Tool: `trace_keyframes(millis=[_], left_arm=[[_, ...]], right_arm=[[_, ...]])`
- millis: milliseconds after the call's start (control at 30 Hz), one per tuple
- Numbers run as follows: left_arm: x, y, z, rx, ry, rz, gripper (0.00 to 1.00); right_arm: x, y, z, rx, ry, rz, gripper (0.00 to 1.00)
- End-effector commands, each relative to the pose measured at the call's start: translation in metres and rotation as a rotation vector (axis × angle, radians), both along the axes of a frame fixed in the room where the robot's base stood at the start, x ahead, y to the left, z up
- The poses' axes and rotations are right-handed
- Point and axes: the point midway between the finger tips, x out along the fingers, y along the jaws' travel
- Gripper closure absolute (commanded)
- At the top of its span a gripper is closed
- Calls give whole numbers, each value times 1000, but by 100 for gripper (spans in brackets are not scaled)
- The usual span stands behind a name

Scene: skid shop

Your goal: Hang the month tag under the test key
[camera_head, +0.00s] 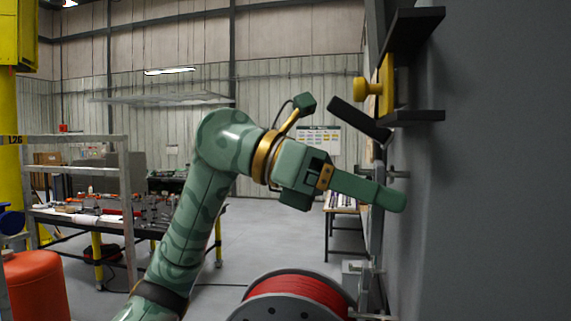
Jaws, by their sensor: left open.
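My left gripper (388,198) is at centre right, its long green fingers pointing right toward the grey wall panel (490,190). The fingers overlap in this side-on view, and I see nothing held between them. Above it, a yellow knob on a yellow plate (367,88) sits between two black ledges fixed to the panel; it may be the test key. A dark slanted bar (357,119) shows just below the knob, apart from my gripper. A small metal peg (397,174) stands out just above the fingertips. I cannot make out the month tag. My right gripper is out of view.
The black upper ledge (415,30) and lower ledge (418,116) jut out from the panel above my gripper. A red cable reel (292,300) stands below. A grey rack (128,215), a cluttered workbench (95,217) and an orange drum (38,285) are at left. The floor behind is partly clear.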

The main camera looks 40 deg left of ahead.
Motion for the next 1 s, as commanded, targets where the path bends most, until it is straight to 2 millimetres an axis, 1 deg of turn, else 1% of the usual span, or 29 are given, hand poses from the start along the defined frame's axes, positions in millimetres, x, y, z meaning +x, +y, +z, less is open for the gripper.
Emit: trace_keyframes(millis=[167, 300, 500, 600, 700, 800, 1000], left_arm=[[-15, 32, 8, -2, -2, 9, 22], [-33, 66, 21, -3, -4, 9, 22], [-55, 106, 38, -3, -3, 6, 22], [-62, 120, 43, -2, -3, 5, 22], [-67, 128, 46, -1, -3, 2, 22], [-69, 132, 47, -1, -2, 1, 22], [-69, 132, 47, -1, -2, 1, 22]], right_arm=[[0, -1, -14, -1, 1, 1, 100], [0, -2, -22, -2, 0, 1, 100], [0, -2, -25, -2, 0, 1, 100], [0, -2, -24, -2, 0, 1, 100], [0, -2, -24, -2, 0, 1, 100], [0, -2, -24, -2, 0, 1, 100], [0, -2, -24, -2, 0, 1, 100]])
